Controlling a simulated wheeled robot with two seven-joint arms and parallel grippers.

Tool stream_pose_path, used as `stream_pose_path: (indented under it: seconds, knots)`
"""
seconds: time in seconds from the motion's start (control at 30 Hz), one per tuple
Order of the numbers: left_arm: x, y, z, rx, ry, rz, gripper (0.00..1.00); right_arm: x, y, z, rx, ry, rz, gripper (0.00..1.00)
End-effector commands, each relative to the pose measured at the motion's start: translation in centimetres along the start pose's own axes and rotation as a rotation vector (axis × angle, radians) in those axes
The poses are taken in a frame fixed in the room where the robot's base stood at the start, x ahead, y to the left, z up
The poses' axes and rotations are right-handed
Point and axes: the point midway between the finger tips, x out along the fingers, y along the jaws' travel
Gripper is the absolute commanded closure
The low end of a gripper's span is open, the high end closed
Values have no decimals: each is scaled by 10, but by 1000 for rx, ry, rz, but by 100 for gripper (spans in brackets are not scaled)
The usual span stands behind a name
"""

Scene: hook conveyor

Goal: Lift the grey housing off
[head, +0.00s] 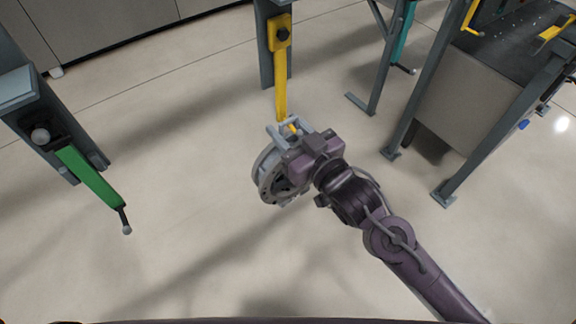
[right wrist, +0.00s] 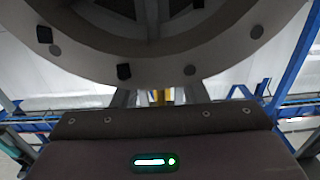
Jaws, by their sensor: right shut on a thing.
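The grey housing (head: 268,172) is a round, flanged part in the middle of the head view, just below the lower end of a yellow hanger arm (head: 281,88). My right gripper (head: 291,156) is shut on it from the right side. In the right wrist view the housing's curved rim (right wrist: 155,62) with dark bolts fills the top, close above my gripper body. The fingertips are mostly hidden behind the gripper and housing. I cannot tell whether the housing still touches the hook. My left gripper is not in view.
A green hanger arm (head: 90,178) hangs from a grey post (head: 30,105) at the left. A dark-topped bench (head: 490,75) with grey legs stands at the upper right. A teal hanger arm (head: 404,40) hangs near it. The floor (head: 210,245) below the housing is clear.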

Motion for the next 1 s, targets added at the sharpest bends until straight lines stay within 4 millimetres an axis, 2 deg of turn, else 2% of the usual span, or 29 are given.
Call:
stream_pose_path:
  seconds: [0.37,0.8,1.0]
  knots:
    - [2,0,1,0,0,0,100,0,0,-8,0,9,0,100]
    - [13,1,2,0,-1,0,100,0,0,-39,0,11,-1,100]
    - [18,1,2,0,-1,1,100,-16,1,-36,0,6,1,100]
